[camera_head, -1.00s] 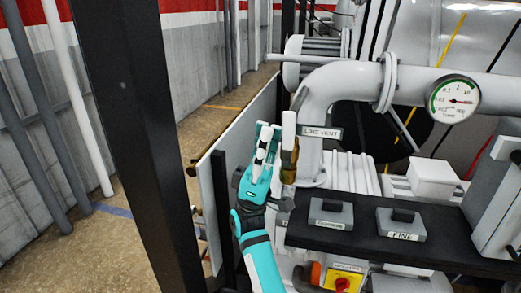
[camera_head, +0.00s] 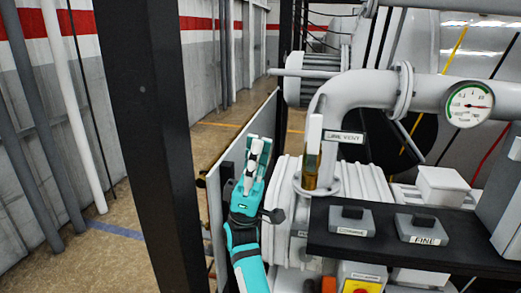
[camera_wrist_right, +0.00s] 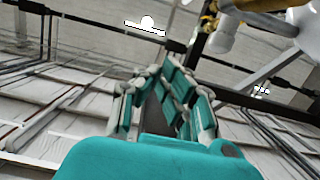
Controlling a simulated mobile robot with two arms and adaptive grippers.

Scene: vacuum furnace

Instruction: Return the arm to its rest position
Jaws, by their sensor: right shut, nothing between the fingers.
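My right gripper (camera_head: 258,146) is teal and white, pointing up, left of the line vent valve in the head view. It is shut and empty. The valve has a white handle (camera_head: 314,132) standing upright over a brass body (camera_head: 311,168), beside a grey pipe labelled "LINE VENT" (camera_head: 345,137). A clear gap separates gripper and valve. In the right wrist view the gripper fingers (camera_wrist_right: 160,85) show from behind, and a white cylindrical part with brass shows at the upper right. My left gripper is not in view.
A black post (camera_head: 155,130) stands left of my arm. A pale panel (camera_head: 238,150) is behind the gripper. A black shelf (camera_head: 400,245) with grey "COARSE" and "FINE" blocks lies to the right. A round gauge (camera_head: 469,104) sits on the pipe.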

